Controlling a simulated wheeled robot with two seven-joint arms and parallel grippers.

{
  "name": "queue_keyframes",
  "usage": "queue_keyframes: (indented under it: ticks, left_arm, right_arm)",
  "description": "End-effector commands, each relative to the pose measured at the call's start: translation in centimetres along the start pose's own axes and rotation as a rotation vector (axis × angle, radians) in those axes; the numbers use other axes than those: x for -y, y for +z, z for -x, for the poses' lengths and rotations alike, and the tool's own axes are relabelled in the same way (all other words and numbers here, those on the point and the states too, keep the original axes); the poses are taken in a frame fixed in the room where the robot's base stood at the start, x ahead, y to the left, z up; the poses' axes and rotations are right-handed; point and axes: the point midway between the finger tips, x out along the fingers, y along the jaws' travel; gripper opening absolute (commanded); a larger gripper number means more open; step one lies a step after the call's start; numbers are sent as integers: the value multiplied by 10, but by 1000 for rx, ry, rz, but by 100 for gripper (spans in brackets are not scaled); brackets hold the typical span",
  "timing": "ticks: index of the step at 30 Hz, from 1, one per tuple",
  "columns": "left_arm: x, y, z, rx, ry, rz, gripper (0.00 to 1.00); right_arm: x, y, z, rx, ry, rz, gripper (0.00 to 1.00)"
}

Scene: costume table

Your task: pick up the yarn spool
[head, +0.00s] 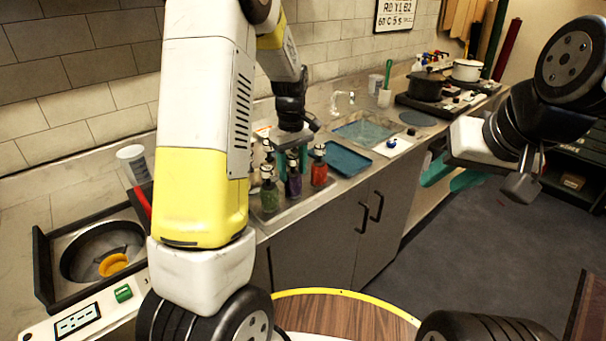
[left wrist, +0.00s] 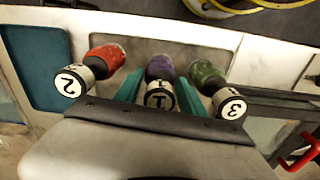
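No thing is clearly recognisable as a yarn spool. Three coloured, dark-topped containers stand on the counter: a green one (head: 269,196), a purple one (head: 293,183) and a red one (head: 319,172). In the left wrist view their round tops carry numbers: red (left wrist: 108,58) reads 2, purple (left wrist: 161,67) reads 1, green (left wrist: 207,74) reads 3. My left gripper (head: 291,160) points down over them, its teal fingers open on either side of the purple one; contact is unclear. My right gripper (head: 452,174) is open and empty, over the floor at right.
A blue tray (head: 340,160) lies close right of the containers, with a sink (head: 364,131) behind. A dark pot (head: 427,86) and a white pot (head: 467,70) stand at the far right. A round basin (head: 92,243) at left holds a yellow piece (head: 113,265).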

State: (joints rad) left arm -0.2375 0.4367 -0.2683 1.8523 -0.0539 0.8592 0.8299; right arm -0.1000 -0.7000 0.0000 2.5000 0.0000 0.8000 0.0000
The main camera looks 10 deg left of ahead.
Motion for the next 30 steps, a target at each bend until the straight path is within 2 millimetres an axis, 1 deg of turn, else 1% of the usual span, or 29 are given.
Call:
queue_keyframes:
  ticks: [1, 5, 6, 7, 18, 22, 26, 30]
  left_arm:
    - [0, 0, 0, 0, 0, 0, 36]
    - [0, 0, 0, 0, 0, 0, 10]
    - [0, 0, 0, 0, 0, 0, 2]
    - [0, 0, 0, 0, 0, 0, 0]
    - [0, 0, 1, -1, 1, 0, 0]
    - [0, 0, 5, -2, 2, 0, 0]
    - [-1, -1, 15, -3, 3, 0, 0]
    - [-1, -1, 34, -3, 4, -1, 0]
  right_arm:
    - [0, 0, 0, 0, 0, 0, 36]
    - [0, 0, 0, 0, 0, 0, 36]
    - [0, 0, 0, 0, 0, 0, 36]
    - [0, 0, 0, 0, 0, 0, 36]
    - [0, 0, 0, 0, 0, 0, 36]
    - [0, 0, 0, 0, 0, 0, 36]
    - [0, 0, 0, 0, 0, 0, 36]
    - [0, 0, 0, 0, 0, 0, 36]
